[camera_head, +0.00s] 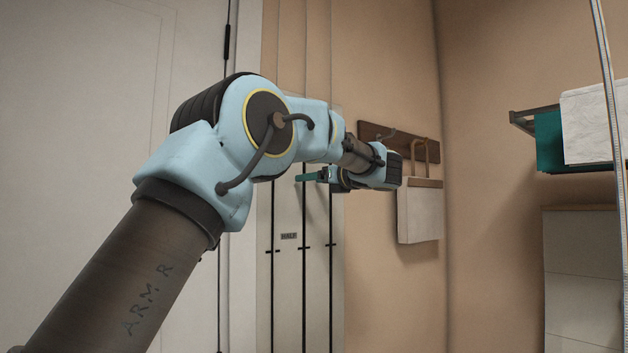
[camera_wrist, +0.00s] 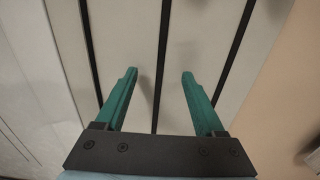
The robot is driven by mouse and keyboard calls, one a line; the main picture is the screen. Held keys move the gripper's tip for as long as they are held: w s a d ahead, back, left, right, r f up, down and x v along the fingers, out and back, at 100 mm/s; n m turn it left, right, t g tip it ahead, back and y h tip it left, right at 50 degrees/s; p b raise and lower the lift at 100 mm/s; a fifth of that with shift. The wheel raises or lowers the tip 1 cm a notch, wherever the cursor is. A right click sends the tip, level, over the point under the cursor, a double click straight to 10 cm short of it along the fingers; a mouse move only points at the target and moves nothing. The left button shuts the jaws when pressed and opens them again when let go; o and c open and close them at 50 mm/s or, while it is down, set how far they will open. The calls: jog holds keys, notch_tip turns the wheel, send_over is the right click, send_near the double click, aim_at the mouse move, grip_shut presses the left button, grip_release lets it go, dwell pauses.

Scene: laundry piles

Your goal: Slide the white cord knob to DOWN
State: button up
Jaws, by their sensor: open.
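A pale panel (camera_head: 317,285) with several dark vertical lines stands against the wall beyond my arm. A small label (camera_head: 289,236) reading "HALF" sits between two of the lines, and short dark marks cross the lines near that height. I cannot make out the white cord knob in either view; my arm hides part of the panel. My gripper (camera_head: 312,176) is in front of the upper part of the panel. In the wrist view my gripper (camera_wrist: 158,74) has its teal fingers apart, with nothing visible between them but the panel and its middle dark line (camera_wrist: 161,55) behind.
A white door (camera_head: 80,70) is at the left. A wooden hook rail (camera_head: 375,132) with a pale hanging item (camera_head: 420,212) is on the wall right of my gripper. A shelf with teal (camera_head: 549,142) and white cloths (camera_head: 590,125) stands at right, above a pale cabinet (camera_head: 583,285).

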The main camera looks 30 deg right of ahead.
jog(key=s+d+b, duration=0.2)
jog(key=s+b, duration=0.3)
jog(key=s, duration=0.5)
jog(key=shift+s, duration=0.35)
